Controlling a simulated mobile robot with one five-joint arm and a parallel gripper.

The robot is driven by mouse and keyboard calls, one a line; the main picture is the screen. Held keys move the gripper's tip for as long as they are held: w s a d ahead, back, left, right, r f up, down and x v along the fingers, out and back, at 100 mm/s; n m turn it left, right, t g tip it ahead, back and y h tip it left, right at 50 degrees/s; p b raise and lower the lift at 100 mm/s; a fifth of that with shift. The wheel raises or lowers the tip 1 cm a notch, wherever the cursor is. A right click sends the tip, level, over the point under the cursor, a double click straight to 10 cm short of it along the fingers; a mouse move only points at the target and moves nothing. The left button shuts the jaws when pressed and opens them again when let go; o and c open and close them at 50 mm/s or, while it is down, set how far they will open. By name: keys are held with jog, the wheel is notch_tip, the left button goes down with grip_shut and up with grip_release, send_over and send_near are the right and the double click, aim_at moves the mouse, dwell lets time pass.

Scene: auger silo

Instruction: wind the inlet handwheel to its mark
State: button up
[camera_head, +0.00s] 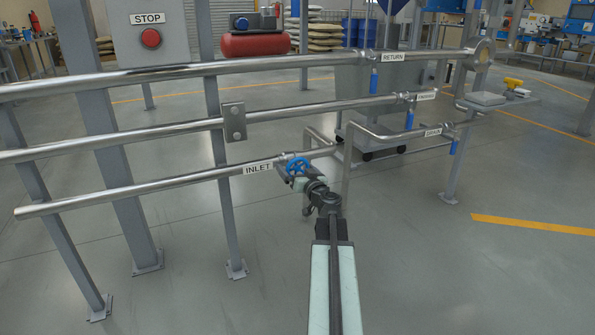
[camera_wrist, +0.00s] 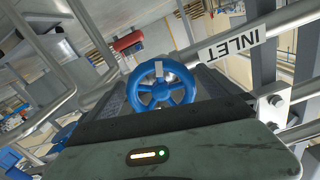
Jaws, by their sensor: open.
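The blue inlet handwheel (camera_head: 298,166) sits on the lowest pipe, just right of the INLET label (camera_head: 258,168). In the wrist view the handwheel (camera_wrist: 162,85) is face-on near the middle, a spoked blue ring with a pale patch at its top. The INLET label (camera_wrist: 233,47) shows tilted to its upper right. My gripper (camera_head: 300,178) is at the handwheel in the head view. In the wrist view its two dark jaws (camera_wrist: 161,92) are apart, one on each side of the wheel. I cannot tell whether they touch the rim. The mark is not clearly made out.
The RETURN pipe (camera_head: 180,73) and a middle pipe (camera_head: 170,130) run above the inlet pipe. Blue-handled valves (camera_head: 410,118) stand to the right. A bent grey rail (camera_head: 345,185) stands close to my gripper's right. A red STOP button (camera_head: 150,38) is at upper left. Floor at lower right is clear.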

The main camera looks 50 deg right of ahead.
jog(key=c, duration=1.3)
jog(key=shift+m, duration=0.3)
